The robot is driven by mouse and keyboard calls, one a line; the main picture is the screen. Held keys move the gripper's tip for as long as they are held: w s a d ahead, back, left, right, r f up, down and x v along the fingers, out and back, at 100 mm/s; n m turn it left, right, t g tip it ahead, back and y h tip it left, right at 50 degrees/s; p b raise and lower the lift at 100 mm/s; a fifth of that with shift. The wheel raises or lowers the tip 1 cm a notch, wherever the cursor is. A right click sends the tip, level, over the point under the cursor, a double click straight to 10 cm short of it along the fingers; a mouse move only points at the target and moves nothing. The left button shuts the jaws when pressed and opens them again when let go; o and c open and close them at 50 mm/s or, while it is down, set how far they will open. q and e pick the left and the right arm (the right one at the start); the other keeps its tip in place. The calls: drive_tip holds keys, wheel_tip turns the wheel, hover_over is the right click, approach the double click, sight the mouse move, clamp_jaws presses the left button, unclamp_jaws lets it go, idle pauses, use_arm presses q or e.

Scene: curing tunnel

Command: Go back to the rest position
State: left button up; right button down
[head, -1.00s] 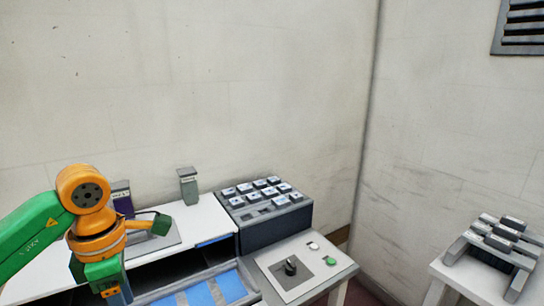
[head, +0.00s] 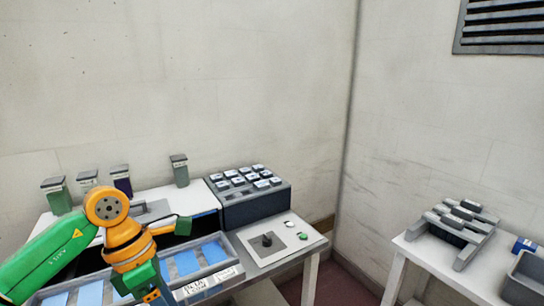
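My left arm comes in from the left, green and orange, above the white bench. The wrist end with my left gripper (head: 152,294) points down at the bottom edge, in front of the grey tray with blue pads (head: 215,276). Its fingertips are cut off or hidden, so I cannot see whether it is open or holds anything. My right arm and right gripper are not in view.
Several lidded containers (head: 180,172) stand at the back of the bench. A dark rack of grey-white blocks (head: 252,209) and a control panel with a dark knob (head: 249,244) are right of it. A white table (head: 420,253) bears a grey rack (head: 434,228) and a grey bin (head: 526,285).

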use_arm(q)
drive_tip(key=w+d+f+n+t+h, duration=0.1)
drive_tip(key=w+d+f+n+h, duration=0.2)
drive_tip(key=d+h, duration=0.4)
drive_tip(key=w+d+n+t+h, duration=0.1)
drive_tip(key=w+d+n+h, duration=0.1)
drive_tip(key=d+n+h, duration=0.5)
drive_tip(key=w+a+f+n+t+y, duration=0.35)
drive_tip(key=f+n+t, duration=0.25)
drive_tip(key=f+n, duration=0.35)
drive_tip(key=w+a+f+n+t+y, duration=0.3)
drive_tip(key=f+n+t+y, duration=0.25)
drive_tip(key=f+n, duration=0.35)
drive_tip(key=s+a+f+n+g+y, duration=0.2)
drive_tip(key=s+a+f+n+y, duration=0.3)
drive_tip(key=s+f, duration=0.5)
drive_tip(key=s+a+f+n+g+y, duration=0.2)
drive_tip(key=s+a+f+n+g, duration=0.15)
drive_tip(key=s+f+n, duration=0.6)
drive_tip(key=s+f+n+g, duration=0.1)
drive_tip(key=s+f+g, duration=0.2)
drive_tip(key=s, duration=0.8)
drive_tip(key=s+a+f+n+g+y, duration=0.1)
drive_tip(key=s+f+g, duration=0.2)
drive_tip(key=s, duration=0.9)
wheel_tip(320, 180, down, 3)
drive_tip(key=shift+f+y, duration=0.15)
drive_tip(key=shift+y, duration=0.15)
drive_tip(key=shift+a, duration=0.1)
